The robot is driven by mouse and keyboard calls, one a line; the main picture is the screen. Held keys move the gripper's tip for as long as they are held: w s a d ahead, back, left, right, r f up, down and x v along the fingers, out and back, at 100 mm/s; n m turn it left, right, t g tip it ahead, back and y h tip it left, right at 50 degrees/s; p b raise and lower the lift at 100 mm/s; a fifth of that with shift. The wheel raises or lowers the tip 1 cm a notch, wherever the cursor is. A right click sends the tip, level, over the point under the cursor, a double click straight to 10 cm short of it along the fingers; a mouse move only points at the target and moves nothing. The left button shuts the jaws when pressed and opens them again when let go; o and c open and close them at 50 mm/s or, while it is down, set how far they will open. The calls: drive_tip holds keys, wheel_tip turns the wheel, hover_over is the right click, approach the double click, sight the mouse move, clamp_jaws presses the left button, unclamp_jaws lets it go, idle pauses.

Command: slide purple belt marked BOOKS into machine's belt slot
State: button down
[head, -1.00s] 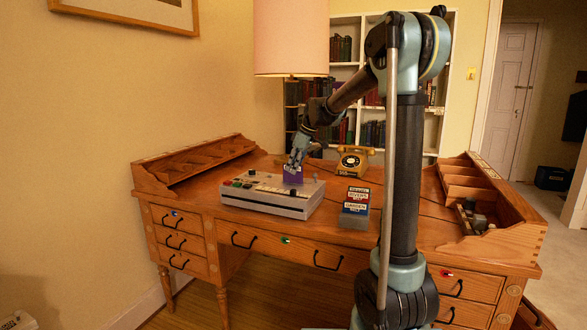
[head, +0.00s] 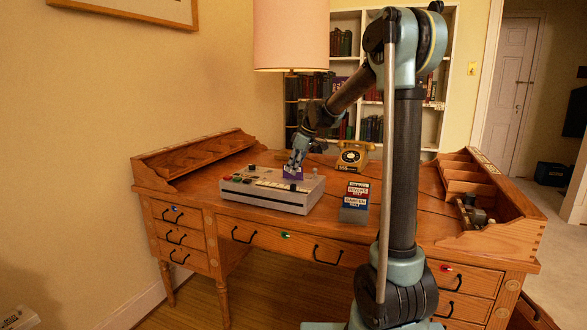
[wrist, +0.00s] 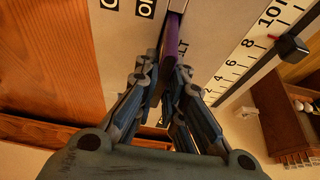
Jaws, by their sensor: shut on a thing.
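The purple belt (head: 293,174) is held upright between the fingers of my gripper (head: 294,168), above the rear part of the grey machine (head: 262,199) on the desk. In the wrist view the belt (wrist: 172,38) shows as a narrow purple edge between the fingertips (wrist: 168,72), lined up with a slot in the machine's top panel (wrist: 212,30). Its lower edge appears to be in the slot, but how deep is hidden. The BOOKS marking cannot be read. The slot's printed label is partly covered by the fingers.
A rack of labelled belts (head: 355,203) stands right of the machine, with a yellow telephone (head: 351,156) behind it. A lamp (head: 291,40) rises at the back. Wooden organisers (head: 200,152) line both desk ends. A numbered scale (wrist: 250,55) with a black slider lies beside the slot.

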drive_tip(key=shift+f, duration=0.8)
drive_tip(key=c, duration=1.6)
unclamp_jaws()
drive_tip(key=v, duration=1.1)
drive_tip(key=shift+r, duration=0.4)
drive_tip(key=shift+d, duration=0.1)
